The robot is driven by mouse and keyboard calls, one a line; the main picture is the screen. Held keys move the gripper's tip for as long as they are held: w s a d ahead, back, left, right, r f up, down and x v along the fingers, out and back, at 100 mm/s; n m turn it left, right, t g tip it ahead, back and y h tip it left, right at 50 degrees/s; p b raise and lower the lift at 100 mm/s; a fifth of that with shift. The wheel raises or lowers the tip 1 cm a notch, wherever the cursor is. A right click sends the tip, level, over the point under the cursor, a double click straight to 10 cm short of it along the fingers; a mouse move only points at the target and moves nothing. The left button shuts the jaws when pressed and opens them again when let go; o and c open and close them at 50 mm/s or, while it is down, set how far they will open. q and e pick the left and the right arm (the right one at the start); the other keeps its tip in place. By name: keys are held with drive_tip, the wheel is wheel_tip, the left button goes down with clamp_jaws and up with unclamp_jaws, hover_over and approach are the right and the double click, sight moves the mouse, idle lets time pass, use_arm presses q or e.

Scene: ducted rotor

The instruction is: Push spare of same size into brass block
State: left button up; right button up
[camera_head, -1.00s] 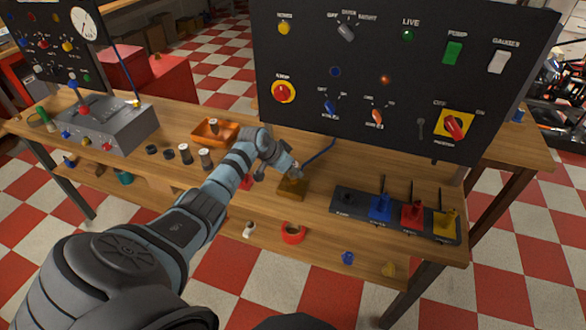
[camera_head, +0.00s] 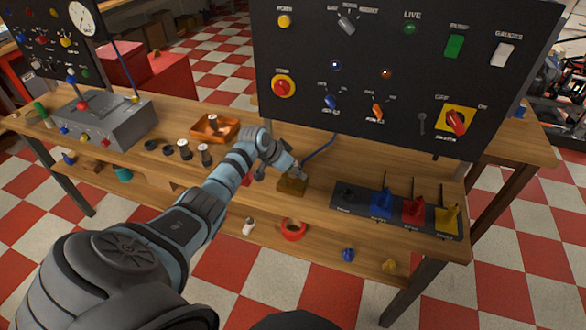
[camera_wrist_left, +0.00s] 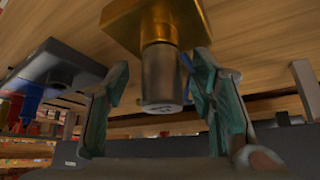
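The brass block (camera_head: 291,187) lies on the bench near its front edge, right of centre. In the left wrist view the block (camera_wrist_left: 198,22) is at the top, with a grey metal cylinder (camera_wrist_left: 162,76) standing out of its brass collar. How deep the cylinder sits is hidden. My left gripper (camera_head: 296,174) is at the block. In the left wrist view its fingers (camera_wrist_left: 161,85) are open, one on each side of the cylinder, with gaps visible. Two grey-topped cylinders (camera_head: 184,150) (camera_head: 205,154) stand on the bench to the left. My right gripper is out of view.
An orange tray (camera_head: 236,138) holding a small cylinder is behind the bench cylinders. Dark round pieces (camera_head: 151,145) lie left of them. A black panel (camera_head: 300,115) stands behind the block. A dark strip with coloured levers (camera_head: 344,205) is to the right, a grey control box (camera_head: 125,128) far left.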

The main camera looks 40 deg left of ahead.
use_arm(q)
drive_tip(key=v, duration=1.2)
drive_tip(key=shift+f, duration=0.1)
